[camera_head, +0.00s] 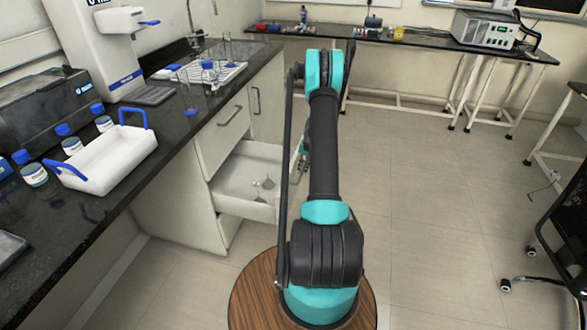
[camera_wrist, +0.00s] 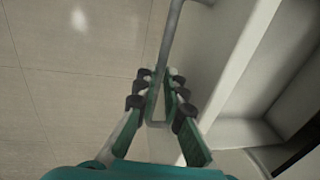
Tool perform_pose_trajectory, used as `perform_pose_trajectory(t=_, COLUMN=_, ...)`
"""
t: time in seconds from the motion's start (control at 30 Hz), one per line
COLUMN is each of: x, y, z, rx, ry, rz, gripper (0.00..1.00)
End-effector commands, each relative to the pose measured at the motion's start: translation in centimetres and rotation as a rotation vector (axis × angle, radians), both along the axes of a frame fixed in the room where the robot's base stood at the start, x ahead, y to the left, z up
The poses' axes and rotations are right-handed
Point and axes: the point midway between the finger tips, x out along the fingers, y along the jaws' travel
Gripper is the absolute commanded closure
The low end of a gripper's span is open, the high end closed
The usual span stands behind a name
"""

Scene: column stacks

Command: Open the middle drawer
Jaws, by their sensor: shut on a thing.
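The middle drawer (camera_head: 236,207) of the white cabinet is pulled out, and small items lie inside it. Its front is partly hidden behind my arm in the head view. In the wrist view, the pale drawer front (camera_wrist: 238,62) runs along the right of my gripper, with the drawer interior beyond it. My gripper (camera_wrist: 158,103) is shut on the grey bar handle (camera_wrist: 171,42), which passes between the fingers. In the head view, only a small part of my gripper shows beside my arm.
A closed drawer front (camera_head: 225,128) with a handle is above the open drawer. The black counter (camera_head: 185,125) holds a white tray (camera_head: 108,163), bottles and lab devices. Open tiled floor (camera_head: 425,185) lies to the right, with a black chair (camera_head: 560,225) at the far right.

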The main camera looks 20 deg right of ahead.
Motion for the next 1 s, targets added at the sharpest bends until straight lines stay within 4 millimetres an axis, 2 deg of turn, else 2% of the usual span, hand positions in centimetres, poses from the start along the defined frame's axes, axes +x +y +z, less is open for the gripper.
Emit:
perform_pose_trajectory(t=0.2, x=-0.62, y=-0.98, z=0.0, rx=0.0, ry=-0.001, rz=-0.001, gripper=1.0)
perform_pose_trajectory(t=0.57, x=-0.66, y=-1.08, z=0.0, rx=-0.001, ry=-0.002, rz=0.0, gripper=1.0)
perform_pose_trajectory(t=0.6, x=-0.66, y=-1.07, z=0.0, rx=-0.001, ry=-0.002, rz=0.0, gripper=0.87)
perform_pose_trajectory(t=0.73, x=-0.67, y=-1.04, z=0.0, rx=-0.001, ry=-0.001, rz=0.0, gripper=0.71)
perform_pose_trajectory(t=1.0, x=-0.7, y=-1.01, z=0.01, rx=0.0, ry=0.0, rz=0.0, gripper=0.69)
